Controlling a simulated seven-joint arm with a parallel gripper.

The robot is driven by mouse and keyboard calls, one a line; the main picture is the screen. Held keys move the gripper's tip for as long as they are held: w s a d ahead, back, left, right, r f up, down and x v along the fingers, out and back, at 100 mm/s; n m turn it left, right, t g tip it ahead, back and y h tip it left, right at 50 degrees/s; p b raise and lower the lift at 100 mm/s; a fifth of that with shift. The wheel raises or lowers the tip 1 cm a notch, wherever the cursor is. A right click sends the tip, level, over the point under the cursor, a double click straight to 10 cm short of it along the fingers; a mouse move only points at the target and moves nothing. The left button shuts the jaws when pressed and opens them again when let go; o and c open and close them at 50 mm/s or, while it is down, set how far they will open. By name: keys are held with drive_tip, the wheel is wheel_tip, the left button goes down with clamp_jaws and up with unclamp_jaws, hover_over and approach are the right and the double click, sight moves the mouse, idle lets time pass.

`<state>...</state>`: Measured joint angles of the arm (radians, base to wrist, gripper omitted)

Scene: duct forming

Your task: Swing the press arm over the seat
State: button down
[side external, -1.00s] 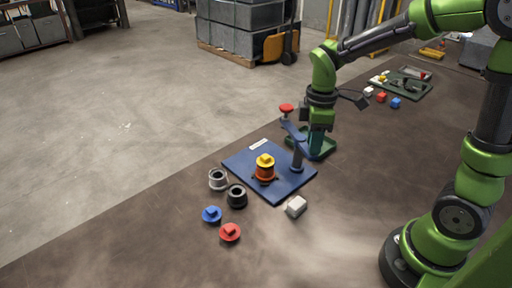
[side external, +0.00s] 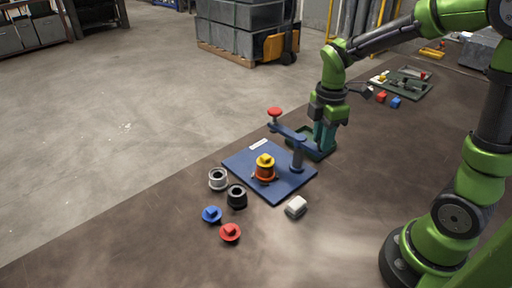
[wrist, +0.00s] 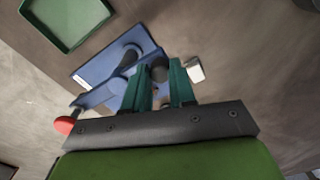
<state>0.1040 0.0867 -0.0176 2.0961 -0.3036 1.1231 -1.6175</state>
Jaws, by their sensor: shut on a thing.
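The blue press arm (side external: 288,132) sits on a post (side external: 297,158) on the blue base plate (side external: 240,164). Its red-topped end (side external: 275,112) hangs beyond the plate's back edge, apart from the seat. The seat holds an orange part with a yellow cap (side external: 265,161). My gripper (side external: 323,142) is at the arm's other end, right of the post. In the wrist view, the gripper (wrist: 166,74) has a dark round piece (wrist: 158,69) between its green fingers; its link to the arm is partly hidden. The red end (wrist: 65,125) shows at lower left there.
A green tray (side external: 302,146) lies just behind my gripper. Grey (side external: 218,179) and black (side external: 237,197) rings, blue (side external: 211,214) and red (side external: 230,232) caps, and a white block (side external: 296,206) lie around the plate's front. The front table is otherwise clear.

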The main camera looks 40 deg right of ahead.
drive_tip(key=w+d+n, duration=0.4)
drive_tip(key=d+n, duration=0.2)
drive_tip(key=n, duration=0.7)
drive_tip(key=shift+d, duration=0.2)
drive_tip(key=shift+w+r+n, duration=0.1)
drive_tip(key=shift+w+n, duration=0.05)
drive_tip(key=shift+n, duration=0.15)
drive_tip(key=c, duration=0.9)
unclamp_jaws()
drive_tip(key=shift+r, duration=5.95)
